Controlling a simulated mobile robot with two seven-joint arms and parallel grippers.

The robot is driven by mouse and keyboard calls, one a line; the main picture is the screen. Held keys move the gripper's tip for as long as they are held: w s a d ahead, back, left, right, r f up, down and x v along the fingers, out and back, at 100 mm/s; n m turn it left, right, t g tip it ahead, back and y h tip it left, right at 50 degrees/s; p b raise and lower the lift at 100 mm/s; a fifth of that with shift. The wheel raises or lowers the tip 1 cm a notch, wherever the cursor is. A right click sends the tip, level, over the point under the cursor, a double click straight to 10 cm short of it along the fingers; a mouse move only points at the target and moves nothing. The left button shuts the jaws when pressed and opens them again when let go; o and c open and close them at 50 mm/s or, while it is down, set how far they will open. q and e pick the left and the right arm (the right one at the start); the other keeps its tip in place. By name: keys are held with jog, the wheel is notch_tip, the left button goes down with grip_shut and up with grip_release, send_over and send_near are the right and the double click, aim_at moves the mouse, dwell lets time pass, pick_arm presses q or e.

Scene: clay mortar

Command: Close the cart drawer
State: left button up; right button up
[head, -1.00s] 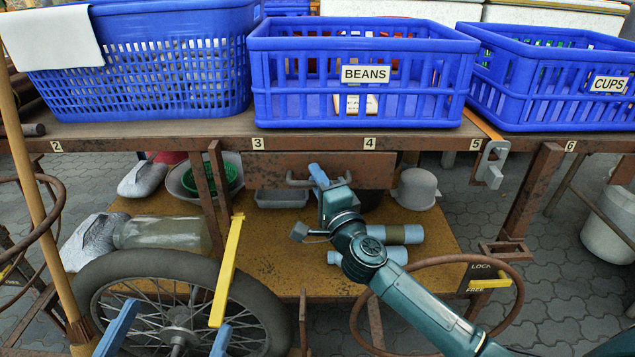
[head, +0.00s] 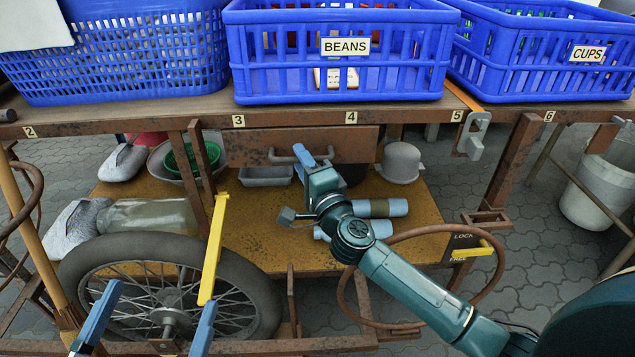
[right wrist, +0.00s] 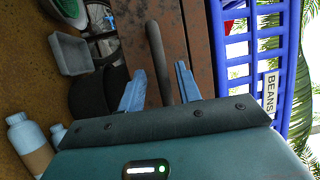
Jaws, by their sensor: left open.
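The cart drawer's rusty brown front (head: 250,147) sits under the cart top between labels 3 and 4. It has a grey bar handle (head: 282,157), which also shows as a dark bar in the right wrist view (right wrist: 157,55). How far the drawer stands out is hard to tell. My right gripper (head: 316,160) is at the handle's right part. In the right wrist view its blue fingers (right wrist: 160,88) are apart, with the bar between them and gaps showing on both sides. My left gripper (head: 155,310) is open and empty, low at left before the wheel.
Blue crates, including the BEANS crate (head: 340,75) and CUPS crate (head: 545,58), stand on the cart top. Below are a lower shelf (head: 250,232) with bottles and pots, a wheel (head: 262,290), a yellow bar (head: 213,250) and a LOCK/FREE lever (head: 482,251).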

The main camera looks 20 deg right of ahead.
pick_arm(q)
jog(key=shift+a+f+y+p, duration=0.15)
jog(key=shift+y+p, duration=0.25)
jog(key=shift+p, duration=0.35)
pick_arm(e)
jog(key=v, duration=1.1)
jog(key=shift+s, duration=0.4)
